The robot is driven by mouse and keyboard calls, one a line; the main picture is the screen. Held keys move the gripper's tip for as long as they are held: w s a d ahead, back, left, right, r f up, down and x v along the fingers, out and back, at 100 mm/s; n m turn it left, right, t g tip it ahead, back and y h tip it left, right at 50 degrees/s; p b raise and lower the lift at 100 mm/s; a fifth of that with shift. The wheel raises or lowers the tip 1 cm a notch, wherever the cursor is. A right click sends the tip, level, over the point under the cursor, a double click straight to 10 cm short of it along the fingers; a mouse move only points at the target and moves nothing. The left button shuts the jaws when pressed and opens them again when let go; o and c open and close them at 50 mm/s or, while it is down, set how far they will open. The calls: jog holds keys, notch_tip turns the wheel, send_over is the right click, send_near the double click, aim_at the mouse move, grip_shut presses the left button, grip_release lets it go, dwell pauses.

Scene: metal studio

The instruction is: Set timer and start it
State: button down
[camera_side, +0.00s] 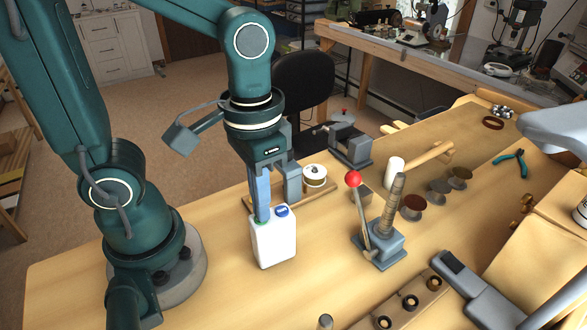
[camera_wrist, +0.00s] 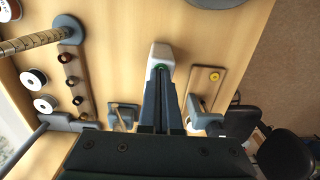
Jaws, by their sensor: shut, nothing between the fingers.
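The timer is a white box (camera_side: 274,244) standing upright on the wooden bench. Its top has a blue round part (camera_side: 282,211) at the right and a green button at the left. My gripper (camera_side: 261,219) points straight down with its fingers shut and empty. The fingertips are at the green button, touching it or just above it; I cannot tell which. In the wrist view the white timer (camera_wrist: 160,50) lies just beyond the fingertips (camera_wrist: 161,76), with a little green showing between. The fingers hide much of the timer's top there.
A lever with a red ball (camera_side: 354,179) and a ribbed post (camera_side: 391,210) stand on a grey base right of the timer. A spool (camera_side: 315,177) is close behind. The bench in front of the timer is clear.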

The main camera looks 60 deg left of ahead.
jog(key=shift+f, duration=0.9)
notch_tip(320, 180, up, 9)
jog(key=shift+r, duration=0.1)
dwell(0.5)
